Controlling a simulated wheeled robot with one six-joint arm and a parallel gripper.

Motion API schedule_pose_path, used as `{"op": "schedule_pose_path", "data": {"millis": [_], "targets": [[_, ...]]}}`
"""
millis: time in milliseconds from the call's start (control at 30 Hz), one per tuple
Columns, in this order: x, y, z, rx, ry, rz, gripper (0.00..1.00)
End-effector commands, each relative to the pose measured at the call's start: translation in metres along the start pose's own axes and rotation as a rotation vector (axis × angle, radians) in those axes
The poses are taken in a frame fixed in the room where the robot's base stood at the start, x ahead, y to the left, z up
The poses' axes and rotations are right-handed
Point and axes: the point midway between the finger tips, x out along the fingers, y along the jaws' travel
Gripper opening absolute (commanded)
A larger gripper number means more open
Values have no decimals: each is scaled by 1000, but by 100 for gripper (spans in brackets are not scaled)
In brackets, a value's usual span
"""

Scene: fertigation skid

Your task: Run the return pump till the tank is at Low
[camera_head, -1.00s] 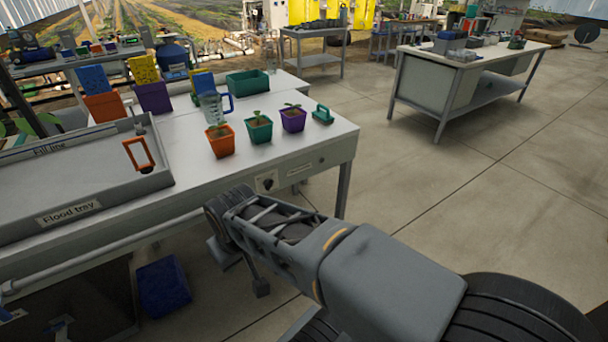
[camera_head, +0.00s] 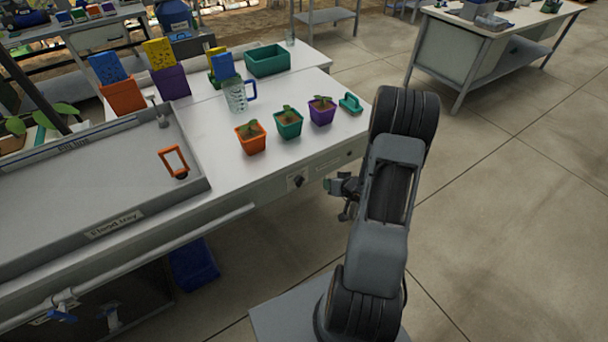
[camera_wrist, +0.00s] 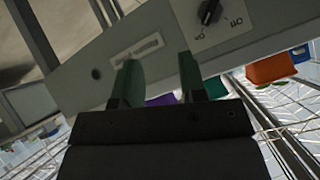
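A black rotary knob (camera_head: 298,181) sits on a white plate on the front apron of the bench. In the wrist view the knob (camera_wrist: 209,12) shows upside down at the top, with On/Off lettering on its plate; I cannot tell which mark it points to. My gripper (camera_wrist: 160,78) is open and empty, its two fingers apart in front of the apron. In the head view my gripper (camera_head: 345,190) is right of the knob, apart from it, and partly hidden by my arm. The flood tray (camera_head: 195,150) lies on the bench at left. I cannot make out a tank level.
Orange (camera_head: 251,140), teal (camera_head: 288,126) and purple (camera_head: 321,113) seedling pots stand near the bench edge, with a clear jug (camera_head: 236,97) behind. A label plate (camera_wrist: 137,48) and a dark round spot (camera_wrist: 96,73) are on the apron. Open floor lies right.

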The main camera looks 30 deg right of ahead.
Motion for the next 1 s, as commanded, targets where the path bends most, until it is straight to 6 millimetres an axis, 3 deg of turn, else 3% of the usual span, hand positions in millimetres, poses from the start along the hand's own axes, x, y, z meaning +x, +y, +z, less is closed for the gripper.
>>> {"op": "schedule_pose_path", "data": {"millis": [200,467,667,1000], "targets": [[-18,-9,31,221,112,-250,38],[-26,-20,43,339,179,-383,38],[-1,-31,38,343,183,-396,38],[58,-52,22,342,183,-392,38]]}}
